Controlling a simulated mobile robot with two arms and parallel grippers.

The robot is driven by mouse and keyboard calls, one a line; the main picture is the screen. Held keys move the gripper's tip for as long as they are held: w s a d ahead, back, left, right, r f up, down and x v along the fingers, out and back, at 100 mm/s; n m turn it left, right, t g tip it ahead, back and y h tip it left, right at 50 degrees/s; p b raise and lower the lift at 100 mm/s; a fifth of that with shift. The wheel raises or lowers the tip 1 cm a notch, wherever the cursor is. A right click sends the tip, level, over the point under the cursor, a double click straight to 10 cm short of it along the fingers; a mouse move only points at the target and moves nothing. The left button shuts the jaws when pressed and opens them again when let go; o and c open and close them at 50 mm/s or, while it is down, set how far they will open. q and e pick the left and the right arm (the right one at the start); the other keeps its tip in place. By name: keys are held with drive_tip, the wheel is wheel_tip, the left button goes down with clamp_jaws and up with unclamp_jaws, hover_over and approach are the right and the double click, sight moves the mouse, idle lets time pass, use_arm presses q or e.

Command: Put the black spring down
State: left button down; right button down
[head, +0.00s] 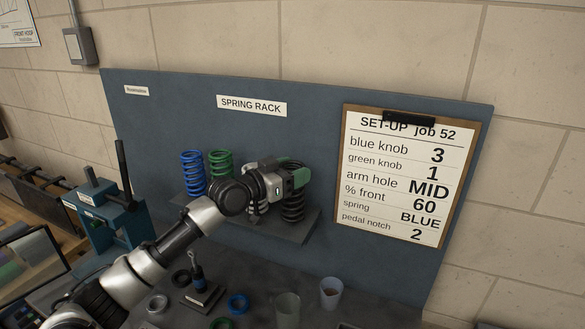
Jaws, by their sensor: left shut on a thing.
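The black spring (292,210) is upright at the right end of the spring rack shelf (299,232). My left gripper (289,182) is shut on its upper part, and the fingers hide some of the coils. The lower end of the spring is at the shelf surface in the picture. I cannot tell whether it touches the shelf. My right gripper is not in view.
A blue spring (192,172) and a green spring (220,166) stand at the left of the shelf. My arm hides its middle. A clipboard (405,175) hangs at the right. Cups (331,291) and rings (238,303) sit on the bench below.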

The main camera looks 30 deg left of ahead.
use_arm(q)
drive_tip(key=shift+f, duration=0.15)
drive_tip(key=shift+f, duration=0.2)
drive_tip(key=shift+c, duration=1.6)
unclamp_jaws()
drive_tip(key=shift+r, duration=0.1)
